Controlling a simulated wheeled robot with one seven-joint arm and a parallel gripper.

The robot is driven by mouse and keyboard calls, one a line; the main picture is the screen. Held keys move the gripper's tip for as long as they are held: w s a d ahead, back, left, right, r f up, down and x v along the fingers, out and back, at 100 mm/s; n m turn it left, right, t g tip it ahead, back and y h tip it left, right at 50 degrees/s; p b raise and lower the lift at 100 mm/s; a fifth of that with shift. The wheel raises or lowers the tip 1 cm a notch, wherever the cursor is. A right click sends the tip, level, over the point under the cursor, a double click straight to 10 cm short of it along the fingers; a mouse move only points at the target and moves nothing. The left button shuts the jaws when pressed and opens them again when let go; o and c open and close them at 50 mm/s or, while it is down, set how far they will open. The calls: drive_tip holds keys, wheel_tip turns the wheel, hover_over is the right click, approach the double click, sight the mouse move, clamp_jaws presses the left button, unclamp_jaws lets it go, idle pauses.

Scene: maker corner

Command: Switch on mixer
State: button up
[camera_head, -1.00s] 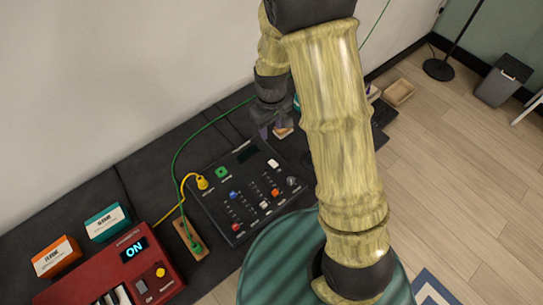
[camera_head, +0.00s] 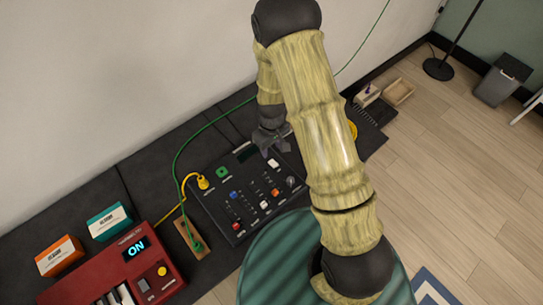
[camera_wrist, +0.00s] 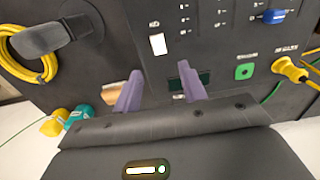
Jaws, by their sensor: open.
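The mixer (camera_head: 222,200) is a black panel with sliders, colored knobs and a dark display (camera_head: 247,152) at its back. A white rocker or button (camera_head: 273,163) sits near its back right; it also shows in the wrist view (camera_wrist: 157,44). A green ring socket (camera_head: 222,172) and a yellow plug (camera_head: 203,183) are at its left. My gripper (camera_head: 268,148) is over the mixer's back edge, close to the white button. In the wrist view my two purple fingers (camera_wrist: 160,72) are apart and empty, with the button just beyond them. Contact cannot be told.
A red keyboard (camera_head: 110,275) with a lit "ON" display stands at the front left. Orange (camera_head: 60,257) and teal (camera_head: 108,222) boxes sit behind it. Green (camera_head: 177,150) and yellow cables run beside the mixer.

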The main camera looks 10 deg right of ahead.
sight(272, 162)
drive_tip(key=shift+f+p, duration=0.5)
drive_tip(key=shift+f, duration=3.05)
clamp_jaws()
